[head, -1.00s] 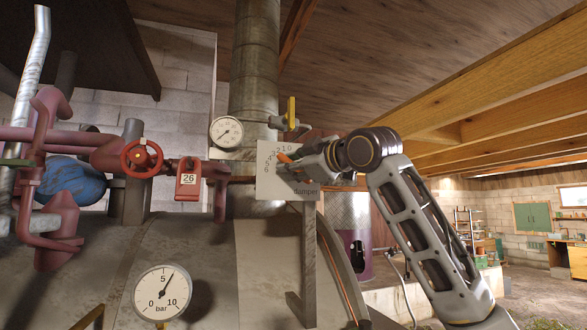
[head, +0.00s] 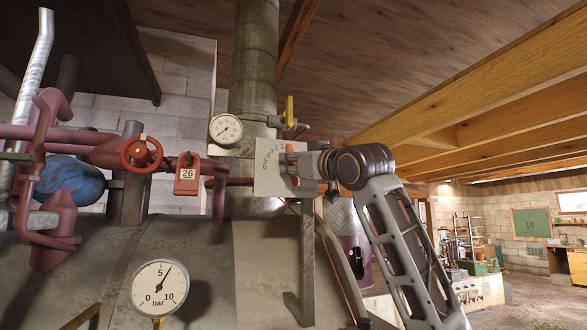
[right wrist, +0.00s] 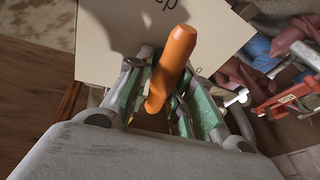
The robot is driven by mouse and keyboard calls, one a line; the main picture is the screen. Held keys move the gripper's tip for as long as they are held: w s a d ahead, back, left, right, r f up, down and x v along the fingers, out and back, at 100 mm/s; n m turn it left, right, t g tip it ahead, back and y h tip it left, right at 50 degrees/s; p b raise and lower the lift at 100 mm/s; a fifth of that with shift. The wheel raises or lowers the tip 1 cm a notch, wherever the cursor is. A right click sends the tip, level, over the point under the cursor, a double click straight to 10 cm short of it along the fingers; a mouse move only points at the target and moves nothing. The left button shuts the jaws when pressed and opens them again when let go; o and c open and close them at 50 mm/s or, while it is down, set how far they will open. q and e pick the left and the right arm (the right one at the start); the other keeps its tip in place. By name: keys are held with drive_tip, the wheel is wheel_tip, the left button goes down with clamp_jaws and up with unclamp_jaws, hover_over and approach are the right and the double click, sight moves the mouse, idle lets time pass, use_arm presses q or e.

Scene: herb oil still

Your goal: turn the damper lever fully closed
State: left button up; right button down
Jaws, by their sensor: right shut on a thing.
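The damper lever has an orange handle (head: 289,148), seen at the right side of a pale numbered plate (head: 266,176) marked "damper". My right gripper (head: 297,159) is in front of the plate, shut on the lever. In the right wrist view the orange handle (right wrist: 172,62) stands between the green-padded fingers of the right gripper (right wrist: 168,98), with its rounded end sticking out past them. The lever's pivot and the right part of the scale are hidden by the gripper. My left gripper is not in view.
A round gauge (head: 226,129) and a yellow-handled valve (head: 290,112) sit close above the plate. A red handwheel (head: 141,154) and red tag "26" (head: 187,175) are on pipework to the left. A larger gauge (head: 160,287) is below. Open floor lies far right.

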drive_tip(key=shift+a+f+m+t+b, duration=0.15)
drive_tip(key=shift+m+t+b, duration=0.2)
drive_tip(key=shift+m, duration=1.05)
drive_tip(key=shift+h, duration=0.3)
drive_tip(key=shift+s+r+m+t, duration=0.1)
drive_tip(key=shift+r+m+t, duration=0.15)
drive_tip(key=shift+m, duration=0.15)
drive_tip(key=c, duration=1.6)
unclamp_jaws()
drive_tip(key=shift+o, duration=1.4)
drive_tip(key=shift+a, duration=0.1)
drive_tip(key=shift+d+f, duration=0.1)
drive_tip(key=shift+d, duration=0.2)
